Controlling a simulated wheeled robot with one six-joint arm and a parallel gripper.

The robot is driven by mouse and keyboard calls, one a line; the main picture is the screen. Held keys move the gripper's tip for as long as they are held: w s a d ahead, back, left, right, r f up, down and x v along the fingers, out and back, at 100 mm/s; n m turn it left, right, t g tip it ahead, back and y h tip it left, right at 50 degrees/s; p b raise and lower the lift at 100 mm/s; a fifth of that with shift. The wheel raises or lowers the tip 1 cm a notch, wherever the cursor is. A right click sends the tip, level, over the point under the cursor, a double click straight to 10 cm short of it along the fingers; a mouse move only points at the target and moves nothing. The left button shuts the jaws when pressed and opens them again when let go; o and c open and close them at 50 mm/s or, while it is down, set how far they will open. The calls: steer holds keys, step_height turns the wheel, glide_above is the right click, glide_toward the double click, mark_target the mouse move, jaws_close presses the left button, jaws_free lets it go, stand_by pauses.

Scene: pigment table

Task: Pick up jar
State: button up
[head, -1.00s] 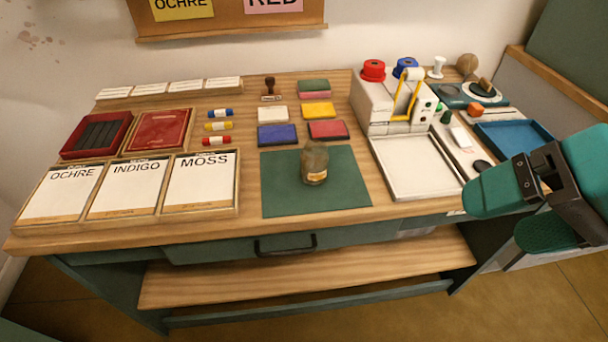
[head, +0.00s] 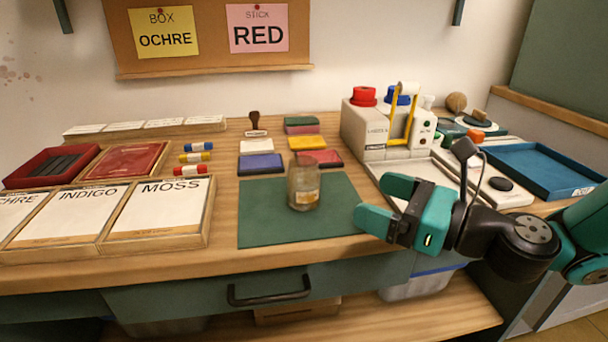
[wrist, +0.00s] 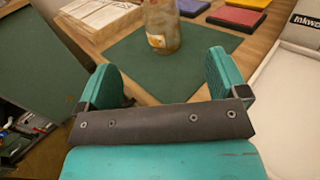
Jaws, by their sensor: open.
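A glass jar (head: 304,184) with an orange and white label stands upright on the green mat (head: 262,226) on the table. In the wrist view the jar (wrist: 161,28) is ahead, beyond the fingers, with its top cut off by the frame edge. My gripper (head: 372,204) is open to the right of the jar, apart from it, near the mat's right edge. In the wrist view my gripper (wrist: 165,85) has its two green fingers spread, with nothing between them.
Boxes labelled INDIGO (head: 94,213) and MOSS (head: 160,206) stand at the left. Coloured pads, including a blue one (head: 262,164), lie behind the mat. A white machine (head: 372,130) and a blue tray (head: 540,168) are at the right. The mat around the jar is clear.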

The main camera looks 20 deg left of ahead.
mark_target(319, 180)
steer(key=p+x, duration=0.5)
steer(key=x, duration=0.2)
steer(key=shift+a+p, duration=0.3)
steer(key=shift+a, duration=0.1)
steer(key=shift+f+x, duration=0.15)
steer(key=shift+x, duration=1.4)
steer(key=shift+f+x, duration=0.15)
steer(key=shift+x, duration=1.4)
steer(key=shift+w, duration=0.15)
steer(key=shift+c, duration=0.4)
steer(key=shift+d, duration=0.1)
steer(key=c, duration=1)
steer(key=shift+c, duration=0.2)
step_height(319, 180, up, 20)
steer(key=p, duration=0.4)
steer(key=shift+p, duration=0.35)
